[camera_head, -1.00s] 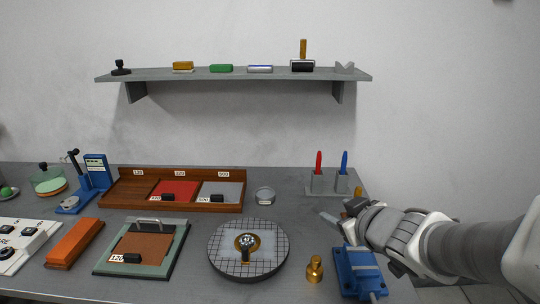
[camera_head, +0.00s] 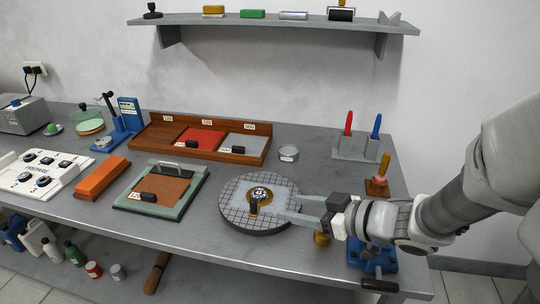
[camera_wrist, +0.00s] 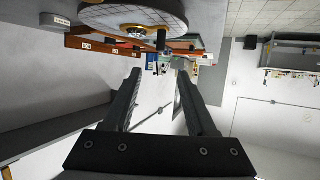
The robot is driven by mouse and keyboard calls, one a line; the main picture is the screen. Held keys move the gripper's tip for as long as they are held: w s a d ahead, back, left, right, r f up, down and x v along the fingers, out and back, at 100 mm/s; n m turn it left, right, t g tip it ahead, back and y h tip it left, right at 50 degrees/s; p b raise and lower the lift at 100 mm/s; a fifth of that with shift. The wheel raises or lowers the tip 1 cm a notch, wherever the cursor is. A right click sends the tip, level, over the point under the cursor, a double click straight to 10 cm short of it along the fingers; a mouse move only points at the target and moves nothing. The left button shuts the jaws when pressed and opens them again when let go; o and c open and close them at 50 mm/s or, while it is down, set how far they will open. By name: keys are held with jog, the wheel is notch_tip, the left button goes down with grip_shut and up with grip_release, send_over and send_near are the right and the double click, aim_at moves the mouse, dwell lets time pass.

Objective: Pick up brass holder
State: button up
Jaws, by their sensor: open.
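A round gridded plate (camera_head: 237,212) lies on the bench, with a round brass piece (camera_head: 262,193) with a silvery centre and a small black block at its middle. The plate shows upside down at the top of the wrist view (camera_wrist: 105,17), with the brass piece (camera_wrist: 130,28) on it. A separate small brass knob-like piece (camera_head: 321,238) stands on the bench, partly hidden by my gripper. I cannot tell which is the holder. My gripper (camera_head: 287,204) is open and empty; its fingers point left over the plate's right edge, beside the brass centre.
A blue device (camera_head: 372,262) sits under my wrist at the bench's right edge. A pen stand (camera_head: 362,148) and a small clear dish (camera_head: 288,153) stand behind. A green-framed tray (camera_head: 128,205) is left of the plate. The front middle of the bench is clear.

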aim_at(255, 201)
jog(key=b+x, duration=0.1)
jog(key=x, duration=0.9)
jog(key=shift+a+f, duration=0.1)
jog(key=shift+f, duration=0.1)
jog(key=shift+b+x, duration=0.9)
jog(key=shift+x, duration=2.2)
jog(key=shift+c, duration=0.4)
grip_shut()
